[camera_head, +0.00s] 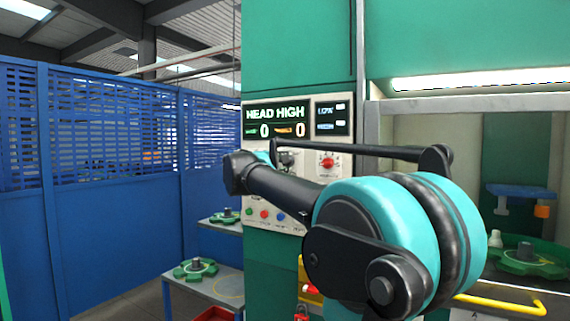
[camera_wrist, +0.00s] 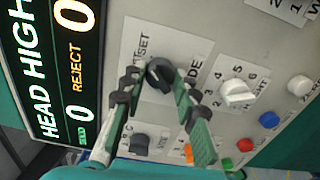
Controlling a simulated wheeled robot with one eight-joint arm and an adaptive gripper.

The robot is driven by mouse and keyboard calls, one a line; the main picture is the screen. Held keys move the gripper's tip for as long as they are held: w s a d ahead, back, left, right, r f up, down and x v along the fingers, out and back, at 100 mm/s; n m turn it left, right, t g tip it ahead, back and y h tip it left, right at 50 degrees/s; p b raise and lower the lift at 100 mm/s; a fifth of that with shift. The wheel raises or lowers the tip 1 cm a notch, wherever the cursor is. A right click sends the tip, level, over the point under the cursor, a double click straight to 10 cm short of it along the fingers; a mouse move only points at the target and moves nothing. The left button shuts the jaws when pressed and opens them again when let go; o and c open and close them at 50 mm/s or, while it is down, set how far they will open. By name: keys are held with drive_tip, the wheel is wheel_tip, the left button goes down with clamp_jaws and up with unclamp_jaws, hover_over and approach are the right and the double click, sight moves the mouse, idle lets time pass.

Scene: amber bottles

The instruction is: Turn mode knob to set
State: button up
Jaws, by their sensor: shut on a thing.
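The black mode knob (camera_wrist: 159,73) is on the light grey control panel in the wrist view. A white label plate around it reads "SET" at the upper left, and letters "DE" show at its right. My gripper (camera_wrist: 157,84) is shut on the knob, with one finger on each side. The fingers hide part of the plate, and I cannot tell clearly where the knob points. In the head view my arm reaches to the panel, and its wrist hides most of the gripper and the knob.
Close by are a white numbered knob (camera_wrist: 237,94), another dark knob (camera_wrist: 140,143), a blue button (camera_wrist: 269,120), a red button (camera_wrist: 245,145) and a white button (camera_wrist: 299,85). A lit display (camera_wrist: 62,70) reads "HEAD HIGH". A red stop button (camera_head: 327,162) sits to the right.

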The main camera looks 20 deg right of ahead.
drive_tip(key=shift+m, duration=0.4)
drive_tip(key=o, duration=1.1)
drive_tip(key=shift+o, duration=0.2)
drive_tip(key=v, duration=1.2)
drive_tip(key=shift+f, duration=0.1)
